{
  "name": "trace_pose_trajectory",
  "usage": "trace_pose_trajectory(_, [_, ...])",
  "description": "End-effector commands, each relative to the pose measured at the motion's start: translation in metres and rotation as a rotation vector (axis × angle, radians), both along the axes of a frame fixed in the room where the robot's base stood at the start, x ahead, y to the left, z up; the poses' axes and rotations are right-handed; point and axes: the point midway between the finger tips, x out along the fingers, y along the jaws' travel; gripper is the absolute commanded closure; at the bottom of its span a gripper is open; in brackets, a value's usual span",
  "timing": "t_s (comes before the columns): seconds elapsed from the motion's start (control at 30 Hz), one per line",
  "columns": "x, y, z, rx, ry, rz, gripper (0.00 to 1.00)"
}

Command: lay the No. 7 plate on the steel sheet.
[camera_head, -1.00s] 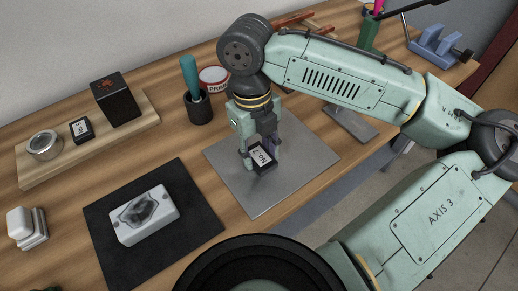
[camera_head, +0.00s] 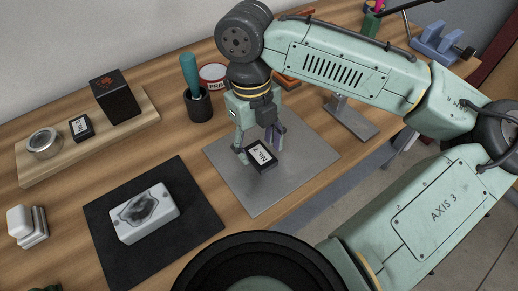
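The No. 7 plate (camera_head: 262,157), a small black block with a white label, lies on the grey steel sheet (camera_head: 256,198) near its middle. Its label faces up. My gripper (camera_head: 259,156) is over the sheet with its fingers spread, one to the left of the plate and one behind it to the right. The fingers look apart from the plate, though the exact gap on the far side is hard to see.
A wooden board (camera_head: 50,172) at the left bears a tin (camera_head: 44,144), another small labelled block (camera_head: 81,128) and a black box (camera_head: 116,101). A black mat (camera_head: 105,250) holds a white block with a dark picture (camera_head: 146,214). A dark cup (camera_head: 199,105) with a teal-handled tool stands behind the sheet.

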Motion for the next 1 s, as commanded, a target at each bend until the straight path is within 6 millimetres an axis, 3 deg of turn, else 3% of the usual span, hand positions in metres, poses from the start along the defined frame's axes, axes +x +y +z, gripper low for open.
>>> trace_pose_trajectory(0.2, [0.006,0.006,0.053,0.005,-0.001,0.004,0.43])
trace_pose_trajectory(0.43, [0.01,0.006,0.095,-0.001,-0.002,-0.001,0.43])
trace_pose_trajectory(0.6, [0.011,0.007,0.106,-0.001,-0.001,0.0,0.43])
trace_pose_trajectory(1.0, [0.011,0.008,0.108,0.0,0.0,0.001,0.43])
